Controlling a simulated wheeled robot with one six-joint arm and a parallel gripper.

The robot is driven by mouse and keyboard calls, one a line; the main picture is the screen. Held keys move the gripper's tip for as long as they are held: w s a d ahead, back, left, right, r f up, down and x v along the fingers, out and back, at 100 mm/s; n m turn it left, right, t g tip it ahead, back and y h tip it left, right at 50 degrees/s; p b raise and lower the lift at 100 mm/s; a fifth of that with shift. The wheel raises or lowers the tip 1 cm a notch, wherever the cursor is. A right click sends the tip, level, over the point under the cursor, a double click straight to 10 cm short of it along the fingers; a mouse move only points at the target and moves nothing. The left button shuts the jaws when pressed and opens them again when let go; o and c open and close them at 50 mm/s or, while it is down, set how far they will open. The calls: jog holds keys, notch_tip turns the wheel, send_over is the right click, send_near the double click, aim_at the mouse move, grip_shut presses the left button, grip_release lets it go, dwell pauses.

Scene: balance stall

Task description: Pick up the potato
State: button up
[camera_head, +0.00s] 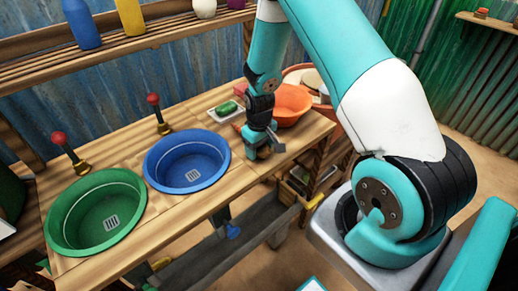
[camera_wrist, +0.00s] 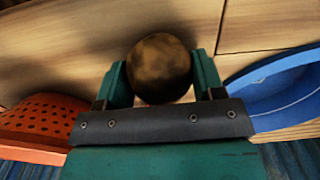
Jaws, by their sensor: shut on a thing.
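The potato (camera_wrist: 159,68) is brown, mottled and rounded, and it shows in the wrist view between the two green fingers of my gripper (camera_wrist: 160,80). The fingers are shut on it from both sides. In the head view my gripper (camera_head: 262,150) points down at the wooden counter (camera_head: 212,115), right of the blue basin. The potato is hard to make out there. I cannot tell whether it touches the counter or is just above it.
A blue basin (camera_head: 187,160) and a green basin (camera_head: 97,212) are set in the counter to the left. An orange colander (camera_head: 291,104) and a white tray (camera_head: 226,114) with a green item stand behind my gripper. Red-knobbed levers (camera_head: 155,106) rise behind the basins.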

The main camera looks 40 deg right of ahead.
jog(key=shift+r, duration=0.1)
notch_tip(320, 180, up, 20)
jog(key=b, duration=0.1)
dwell(0.4)
dwell(0.9)
